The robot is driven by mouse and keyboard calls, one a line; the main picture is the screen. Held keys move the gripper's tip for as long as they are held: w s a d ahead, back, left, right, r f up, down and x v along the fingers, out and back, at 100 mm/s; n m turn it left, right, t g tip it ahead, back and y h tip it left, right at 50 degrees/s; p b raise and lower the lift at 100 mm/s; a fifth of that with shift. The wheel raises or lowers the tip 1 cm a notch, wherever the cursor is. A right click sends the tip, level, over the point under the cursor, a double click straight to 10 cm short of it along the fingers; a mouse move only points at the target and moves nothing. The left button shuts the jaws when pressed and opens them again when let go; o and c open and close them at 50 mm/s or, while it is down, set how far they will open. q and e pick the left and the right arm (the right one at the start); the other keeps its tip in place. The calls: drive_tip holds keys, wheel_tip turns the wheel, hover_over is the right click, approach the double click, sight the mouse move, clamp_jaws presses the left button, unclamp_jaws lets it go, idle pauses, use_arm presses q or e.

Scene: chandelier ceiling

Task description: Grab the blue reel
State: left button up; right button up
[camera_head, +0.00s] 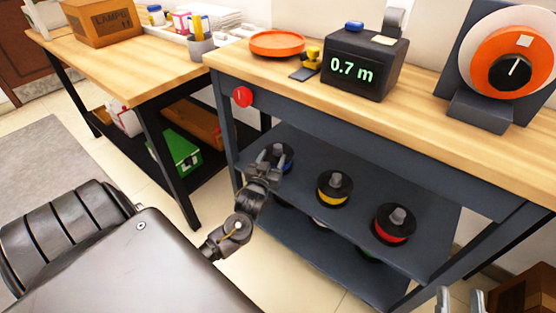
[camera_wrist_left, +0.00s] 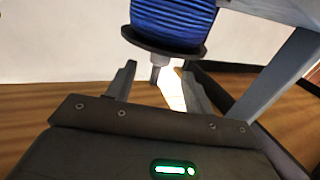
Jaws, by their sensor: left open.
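The blue reel (camera_head: 287,158) sits on the middle shelf of the dark workbench, at its left end. My left gripper (camera_head: 268,157) is in front of it and hides part of it. In the left wrist view, the blue winding (camera_wrist_left: 172,20) and its black flange are just beyond my open left fingers (camera_wrist_left: 160,80). The reel's grey hub stub (camera_wrist_left: 156,73) shows in the gap between the fingers; I cannot tell whether they touch it. My right gripper (camera_head: 461,300) is at the bottom right edge, its two fingertips apart and the rest cut off.
A yellow reel (camera_head: 333,188) and a red reel (camera_head: 393,223) stand on the same shelf (camera_head: 300,180) to the right. More reels are partly hidden below. The bench top above carries a 0.7 m display box (camera_head: 362,65). A table leg (camera_head: 168,165) stands to the left.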

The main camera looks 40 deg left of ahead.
sight(277, 149)
use_arm(q)
drive_tip(key=b+x, duration=0.1)
drive_tip(key=x, duration=0.3)
drive_tip(key=shift+f, duration=0.15)
drive_tip(key=shift+w+a, duration=0.1)
drive_tip(key=shift+w, duration=0.25)
clamp_jaws()
use_arm(e)
drive_tip(key=d+r+t, duration=0.2)
drive_tip(key=shift+s+r+m+t+y, duration=0.1)
drive_tip(key=shift+s+m+t+y, duration=0.1)
drive_tip(key=shift+m+t+y, duration=0.15)
